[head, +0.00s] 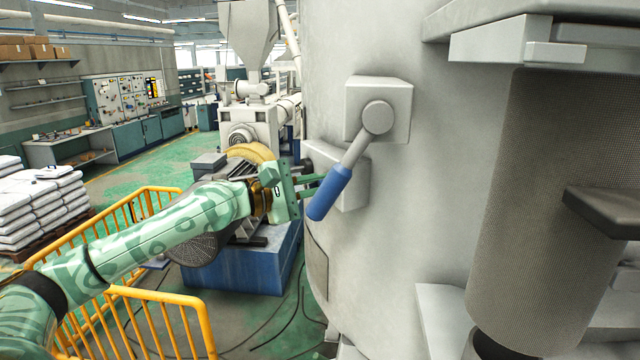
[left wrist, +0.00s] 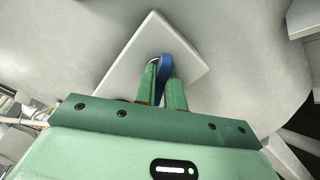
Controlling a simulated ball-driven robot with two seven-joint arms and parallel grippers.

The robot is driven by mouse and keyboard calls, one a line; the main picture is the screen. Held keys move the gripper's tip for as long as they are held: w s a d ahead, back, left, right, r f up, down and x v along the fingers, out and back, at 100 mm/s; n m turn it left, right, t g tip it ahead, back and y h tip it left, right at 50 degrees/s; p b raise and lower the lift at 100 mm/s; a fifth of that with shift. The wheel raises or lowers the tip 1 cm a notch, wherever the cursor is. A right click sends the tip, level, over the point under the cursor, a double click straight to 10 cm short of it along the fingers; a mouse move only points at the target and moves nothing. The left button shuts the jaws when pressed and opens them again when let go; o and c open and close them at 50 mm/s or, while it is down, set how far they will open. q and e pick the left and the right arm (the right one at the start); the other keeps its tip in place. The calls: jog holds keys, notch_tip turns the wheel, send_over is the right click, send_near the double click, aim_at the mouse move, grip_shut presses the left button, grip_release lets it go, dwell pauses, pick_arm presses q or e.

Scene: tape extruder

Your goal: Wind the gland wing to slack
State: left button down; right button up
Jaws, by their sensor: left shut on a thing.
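The gland wing is a grey lever (head: 356,150) with a blue grip (head: 330,193). It runs from a round hub (head: 378,117) on a square plate (head: 400,92) down and to the left. My left gripper (head: 314,187) reaches the blue grip from the left. In the left wrist view my left gripper (left wrist: 163,88) is shut on the blue grip (left wrist: 165,68), which stands between its fingers. The grip partly hides the fingertips in the head view. My right gripper is not in view.
A large grey cylindrical body (head: 440,220) carries the hub and a second block (head: 352,180) behind the lever. A mesh-covered cylinder (head: 535,200) stands at the right. Yellow railings (head: 160,296) and a blue machine base (head: 235,265) lie at the left.

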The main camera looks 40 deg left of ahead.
pick_arm(q)
jog(key=n, duration=0.2)
jog(key=shift+n, duration=0.3)
jog(key=shift+n, duration=0.5)
jog(key=c, duration=1.8)
grip_release()
jog(key=shift+n, duration=0.5)
jog(key=shift+c, duration=0.2)
jog(key=o, duration=0.5)
jog(key=shift+c, duration=0.2)
